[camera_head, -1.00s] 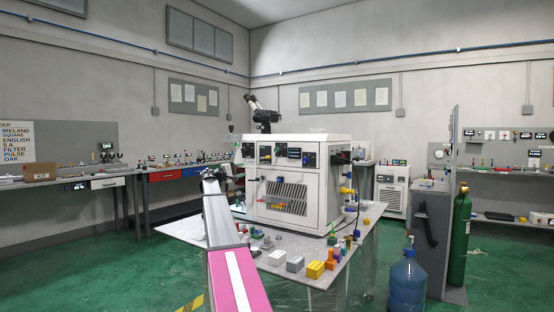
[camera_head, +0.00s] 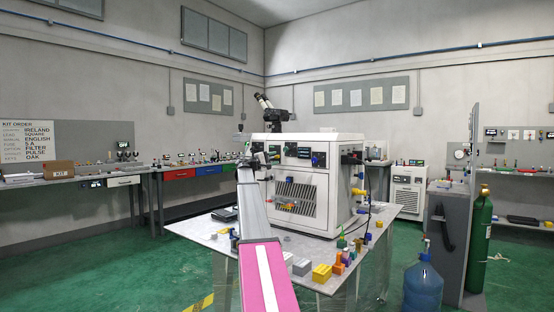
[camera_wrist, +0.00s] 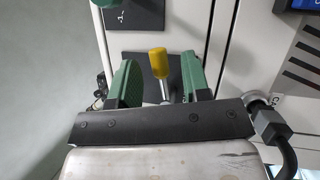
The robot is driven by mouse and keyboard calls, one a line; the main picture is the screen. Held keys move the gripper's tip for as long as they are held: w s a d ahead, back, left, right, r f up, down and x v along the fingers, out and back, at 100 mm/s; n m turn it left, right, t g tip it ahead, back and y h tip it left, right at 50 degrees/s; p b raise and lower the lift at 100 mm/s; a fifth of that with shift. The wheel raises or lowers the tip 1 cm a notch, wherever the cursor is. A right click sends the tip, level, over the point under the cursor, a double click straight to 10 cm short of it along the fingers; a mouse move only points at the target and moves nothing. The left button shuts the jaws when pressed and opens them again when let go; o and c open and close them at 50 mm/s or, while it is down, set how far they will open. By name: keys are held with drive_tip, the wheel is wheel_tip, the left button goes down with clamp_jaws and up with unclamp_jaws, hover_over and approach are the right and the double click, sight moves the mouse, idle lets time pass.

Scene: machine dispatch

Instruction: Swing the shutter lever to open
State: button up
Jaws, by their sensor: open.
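In the wrist view a lever with a yellow knob (camera_wrist: 158,62) and a thin metal stem stands out from a black plate (camera_wrist: 134,68) on the white machine. My gripper (camera_wrist: 160,78) is open, with its green fingers on either side of the lever. A gap shows between the knob and each finger. The lower stem is partly hidden behind the dark gripper bar. In the head view my arm reaches the left edge of the white machine (camera_head: 325,205); the lever cannot be made out there. I cannot read any open or shut marking by the lever.
The machine stands on a grey table (camera_head: 210,232) with coloured blocks (camera_head: 322,273) along its front. A microscope (camera_head: 270,112) sits on top. A blue water bottle (camera_head: 423,284) and a green gas cylinder (camera_head: 480,240) stand at right. In the wrist view a black cable fitting (camera_wrist: 268,122) is close at right.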

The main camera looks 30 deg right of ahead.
drive_tip(key=shift+x, duration=1.25)
clamp_jaws()
